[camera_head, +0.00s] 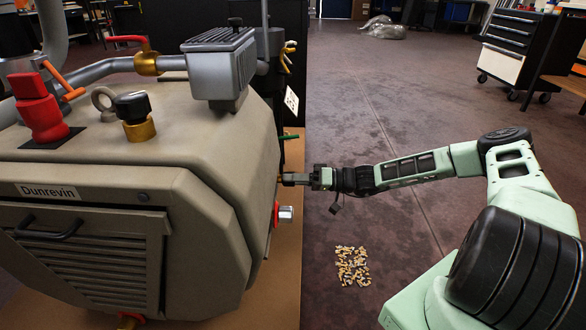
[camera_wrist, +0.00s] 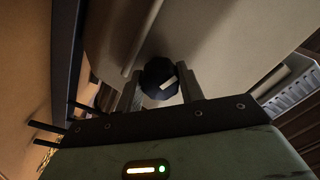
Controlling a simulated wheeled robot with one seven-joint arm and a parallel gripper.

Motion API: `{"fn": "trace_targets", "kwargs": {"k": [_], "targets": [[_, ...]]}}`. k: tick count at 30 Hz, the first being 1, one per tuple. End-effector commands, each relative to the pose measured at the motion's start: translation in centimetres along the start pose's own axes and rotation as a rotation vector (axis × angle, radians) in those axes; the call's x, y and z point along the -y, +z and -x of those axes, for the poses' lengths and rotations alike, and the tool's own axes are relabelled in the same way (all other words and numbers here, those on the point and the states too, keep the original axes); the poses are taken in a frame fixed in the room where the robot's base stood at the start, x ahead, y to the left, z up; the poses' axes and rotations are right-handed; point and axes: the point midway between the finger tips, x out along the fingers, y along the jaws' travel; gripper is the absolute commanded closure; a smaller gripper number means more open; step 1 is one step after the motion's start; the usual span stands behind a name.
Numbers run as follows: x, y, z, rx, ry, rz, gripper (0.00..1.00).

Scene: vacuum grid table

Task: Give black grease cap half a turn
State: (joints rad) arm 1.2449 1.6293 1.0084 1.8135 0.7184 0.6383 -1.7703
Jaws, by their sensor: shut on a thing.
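The black grease cap (camera_wrist: 158,76) shows in the wrist view as a dark, many-sided cap with a pale mark on its face. It sits at the side of the beige machine. My gripper (camera_wrist: 161,84) has one finger on each side of the cap and is shut on it. In the head view my gripper (camera_head: 288,179) reaches in from the right and meets the right side of the machine (camera_head: 215,195).
A black knob on a brass base (camera_head: 134,115), a red valve (camera_head: 40,112) and a grey ribbed box (camera_head: 220,62) stand on the machine's top. A silver-ended fitting (camera_head: 285,214) sticks out below my gripper. Open floor (camera_head: 400,100) lies to the right, with a speckled patch (camera_head: 352,266).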

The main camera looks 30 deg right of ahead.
Motion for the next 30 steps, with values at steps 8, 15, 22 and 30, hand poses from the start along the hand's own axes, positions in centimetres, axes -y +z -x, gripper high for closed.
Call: {"fn": "trace_targets", "kwargs": {"k": [8,15,22,30], "targets": [[0.48,-0.38,0.02,-0.007,-0.003,-0.264,0.85],[0.4,-0.29,0.01,-0.013,-0.006,-0.492,0.85],[0.3,-0.21,0.04,-0.019,-0.008,-0.71,0.85],[0.23,-0.15,0.06,-0.026,-0.011,-0.966,0.85]]}}
